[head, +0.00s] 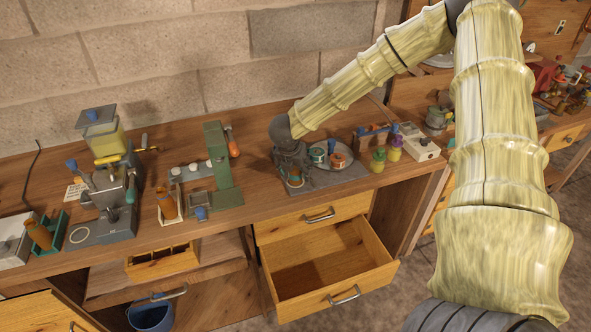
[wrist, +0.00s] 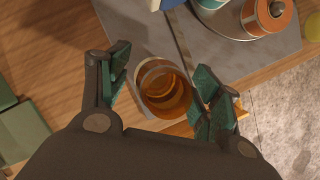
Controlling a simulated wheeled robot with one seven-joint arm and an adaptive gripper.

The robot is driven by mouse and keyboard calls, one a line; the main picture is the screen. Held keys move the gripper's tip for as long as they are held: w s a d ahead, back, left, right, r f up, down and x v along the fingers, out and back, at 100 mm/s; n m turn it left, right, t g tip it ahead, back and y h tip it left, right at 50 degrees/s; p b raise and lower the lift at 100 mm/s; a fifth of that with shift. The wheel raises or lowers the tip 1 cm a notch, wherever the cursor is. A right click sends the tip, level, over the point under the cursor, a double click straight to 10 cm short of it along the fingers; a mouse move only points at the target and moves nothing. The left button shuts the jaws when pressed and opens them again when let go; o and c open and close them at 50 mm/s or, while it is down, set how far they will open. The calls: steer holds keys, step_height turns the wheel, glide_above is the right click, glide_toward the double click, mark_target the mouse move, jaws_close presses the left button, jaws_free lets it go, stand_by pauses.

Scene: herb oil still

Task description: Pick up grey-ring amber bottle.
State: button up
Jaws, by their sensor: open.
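An amber bottle (wrist: 165,92) with a pale grey ring around its rim stands between my fingers in the wrist view, seen from above. In the head view only a small amber part of it (head: 294,182) shows below my gripper, at the left end of a grey mat. My gripper (wrist: 162,68) is open, with one green-padded finger on each side of the bottle. I see a gap at the left finger; whether the right finger touches the bottle I cannot tell. My gripper in the head view (head: 292,172) points down and hides most of the bottle.
A round tray (head: 343,157) with teal and orange tins is close by on the grey mat (head: 335,183). Green and yellow jars (head: 378,161) stand farther right. A green press (head: 221,165) stands to the left. An open, empty drawer (head: 325,265) juts out below.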

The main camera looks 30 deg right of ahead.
steer(key=shift+w+f, duration=0.1)
steer(key=shift+f, duration=0.25)
steer(key=c, duration=1.2)
steer(key=shift+r, duration=0.15)
